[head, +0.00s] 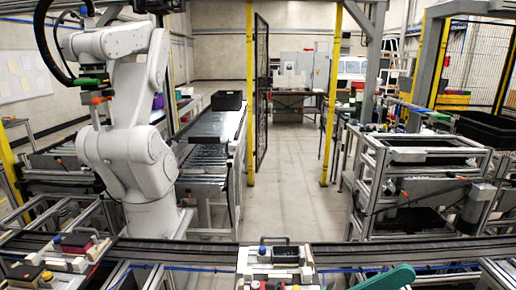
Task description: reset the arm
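My gripper does not show in the head view, so I cannot see its fingers or whether it holds anything. A teal rounded piece (385,278) sticks up at the bottom edge, right of centre; I cannot tell what it belongs to. A pallet fixture (276,257) with a handle and small knobs sits on the near conveyor at the middle. Another fixture (75,248) with a dark red block and a blue knob stands at the left.
A large white robot arm (135,150) stands at the left behind the near conveyor (370,252). A black bin (227,100) rests on a roller conveyor (203,160). A metal rack (410,180) stands at the right. The floor aisle (290,175) between is clear.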

